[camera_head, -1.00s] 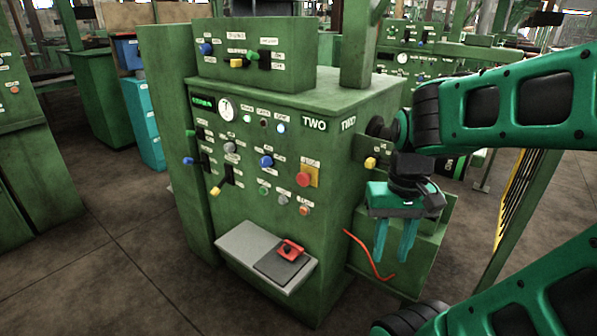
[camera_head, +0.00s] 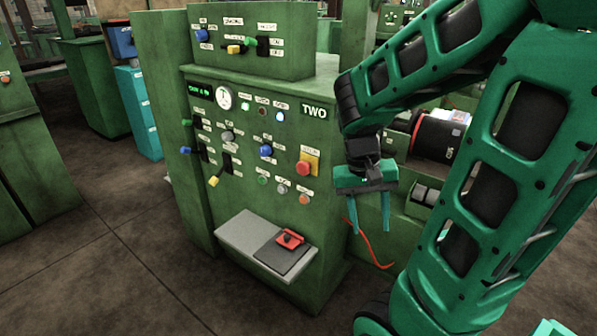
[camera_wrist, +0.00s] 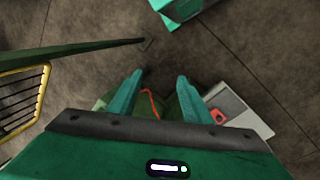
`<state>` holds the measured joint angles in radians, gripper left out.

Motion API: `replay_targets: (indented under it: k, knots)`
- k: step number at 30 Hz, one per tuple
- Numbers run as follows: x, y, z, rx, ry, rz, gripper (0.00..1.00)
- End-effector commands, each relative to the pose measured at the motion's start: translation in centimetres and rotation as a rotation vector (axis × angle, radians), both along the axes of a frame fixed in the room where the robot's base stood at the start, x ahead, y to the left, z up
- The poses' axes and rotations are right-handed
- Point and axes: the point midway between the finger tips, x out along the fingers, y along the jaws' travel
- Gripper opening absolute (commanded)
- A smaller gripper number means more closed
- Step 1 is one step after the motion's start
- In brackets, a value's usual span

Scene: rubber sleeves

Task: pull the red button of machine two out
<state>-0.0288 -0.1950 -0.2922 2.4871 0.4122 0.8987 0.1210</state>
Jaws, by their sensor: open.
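Machine two is the green cabinet (camera_head: 240,209) marked "TWO" in the head view. Its red button (camera_head: 303,168) sits on a yellow plate (camera_head: 311,157) at the right of the front panel. My gripper (camera_head: 370,228) hangs to the right of the button, fingers pointing down, apart from it. The fingers also show in the wrist view (camera_wrist: 157,95), spread with nothing between them. The red button does not show clearly in the wrist view.
A grey shelf (camera_head: 238,236) with a red part (camera_head: 290,239) juts from the machine's lower front. A red cable (camera_head: 375,251) hangs below my gripper. Several knobs and small buttons surround the red button. The floor in front is clear.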

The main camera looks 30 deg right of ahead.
Motion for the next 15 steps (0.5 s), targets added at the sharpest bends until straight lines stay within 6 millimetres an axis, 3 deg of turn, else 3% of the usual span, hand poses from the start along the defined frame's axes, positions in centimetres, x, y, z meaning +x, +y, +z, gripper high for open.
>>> replay_targets:
  k: [6,15]
  knots:
    - [4.6,-1.6,-2.7,-0.213,0.073,-0.034,0.45]
    - [11.5,-2.4,-4.7,-0.58,0.065,-0.014,0.45]
